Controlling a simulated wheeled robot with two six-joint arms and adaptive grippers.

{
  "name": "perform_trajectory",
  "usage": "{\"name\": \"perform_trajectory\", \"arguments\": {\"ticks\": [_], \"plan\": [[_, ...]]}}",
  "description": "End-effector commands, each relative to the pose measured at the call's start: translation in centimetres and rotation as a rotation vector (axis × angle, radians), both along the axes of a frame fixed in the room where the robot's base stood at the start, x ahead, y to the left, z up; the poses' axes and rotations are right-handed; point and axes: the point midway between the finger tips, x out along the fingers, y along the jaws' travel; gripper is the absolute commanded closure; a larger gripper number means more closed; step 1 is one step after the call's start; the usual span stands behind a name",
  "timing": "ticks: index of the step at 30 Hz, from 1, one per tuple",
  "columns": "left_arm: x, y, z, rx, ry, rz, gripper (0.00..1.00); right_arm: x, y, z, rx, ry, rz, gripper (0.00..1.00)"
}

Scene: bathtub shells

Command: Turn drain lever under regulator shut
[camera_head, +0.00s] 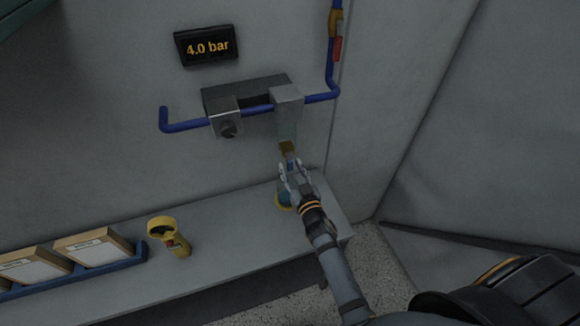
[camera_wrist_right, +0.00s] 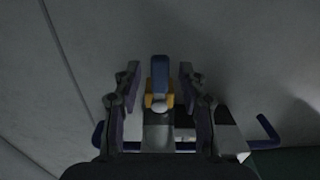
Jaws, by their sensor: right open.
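In the wrist view the lever points up the picture, away from the brass body (camera_wrist_right: 151,100). My right gripper (camera_head: 292,170) is just below the fitting. Its open fingers (camera_wrist_right: 160,78) stand on both sides of the lever, with visible gaps. In the head view the fingers partly cover the lever. My left gripper is out of view.
A display (camera_head: 207,47) above reads 4.0 bar. A blue pipe (camera_head: 186,126) runs through the regulator and up to a red handle (camera_head: 337,48). The shelf (camera_head: 225,245) below holds a yellow tool (camera_head: 168,237), boxes in a blue tray (camera_head: 125,264) and a yellow-rimmed round item (camera_head: 281,207).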

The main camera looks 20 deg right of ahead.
Motion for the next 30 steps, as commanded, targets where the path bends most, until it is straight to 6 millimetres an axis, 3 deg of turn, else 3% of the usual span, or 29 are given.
{"name": "perform_trajectory", "arguments": {"ticks": [4,13,22,30], "plan": [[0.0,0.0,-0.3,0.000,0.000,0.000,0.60,1.5,0.0,-0.1,-0.002,0.001,0.000,0.58],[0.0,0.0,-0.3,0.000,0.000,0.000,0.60,1.8,0.0,-0.1,-0.001,0.002,-0.001,0.58],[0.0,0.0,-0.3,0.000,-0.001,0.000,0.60,1.8,0.0,-0.1,-0.001,0.002,0.000,0.98],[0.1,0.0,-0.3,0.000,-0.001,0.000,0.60,1.8,0.0,-0.1,-0.001,0.002,0.000,1.00]]}}
